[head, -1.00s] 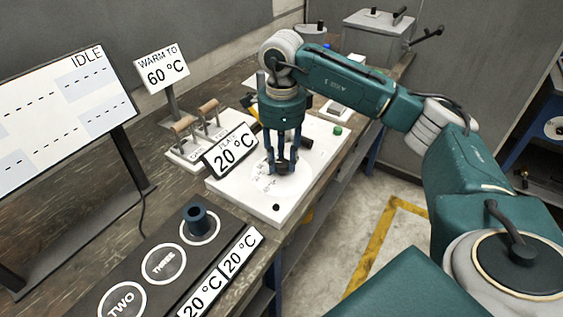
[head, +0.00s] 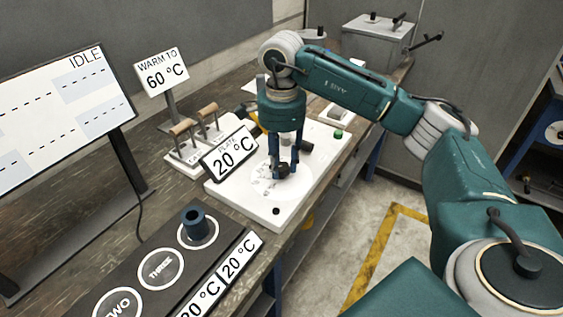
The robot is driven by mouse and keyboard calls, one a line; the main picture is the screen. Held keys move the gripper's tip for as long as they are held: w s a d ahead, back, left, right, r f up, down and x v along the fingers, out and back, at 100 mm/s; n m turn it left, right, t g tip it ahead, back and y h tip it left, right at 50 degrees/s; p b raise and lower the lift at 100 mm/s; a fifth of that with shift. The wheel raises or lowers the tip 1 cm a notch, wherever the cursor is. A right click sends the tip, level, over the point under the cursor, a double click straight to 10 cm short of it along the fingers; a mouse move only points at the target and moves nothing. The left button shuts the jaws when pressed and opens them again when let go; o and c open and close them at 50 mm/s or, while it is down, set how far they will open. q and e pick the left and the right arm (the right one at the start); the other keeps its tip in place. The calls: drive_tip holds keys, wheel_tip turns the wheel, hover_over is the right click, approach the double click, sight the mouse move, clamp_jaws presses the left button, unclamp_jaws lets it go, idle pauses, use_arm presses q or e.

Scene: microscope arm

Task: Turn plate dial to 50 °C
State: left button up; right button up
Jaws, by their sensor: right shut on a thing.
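The white plate unit (head: 225,199) lies on the bench, with a round marked scale (head: 264,187) on its top. Its display (head: 233,157) reads "PLATE 20 °C". My right gripper (head: 283,170) points straight down over the scale. It is shut on the small dark plate dial (head: 283,171), which is mostly hidden by the fingertips, so its pointing direction cannot be told. My left gripper is not in view.
A sign (head: 162,73) reads "WARM TO 60 °C". A monitor (head: 62,110) shows "IDLE". A black station strip (head: 133,278) holds a dark blue cup (head: 194,221) on a ringed spot. A rack with wooden handles (head: 187,146) stands close behind the display.

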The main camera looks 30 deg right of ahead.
sight(283, 166)
drive_tip(key=shift+d, duration=0.1)
drive_tip(key=o, duration=1.2)
drive_tip(key=shift+c, duration=0.2)
drive_tip(key=shift+r, duration=0.2)
wheel_tip(283, 166, up, 12)
drive_tip(key=shift+f, duration=0.15)
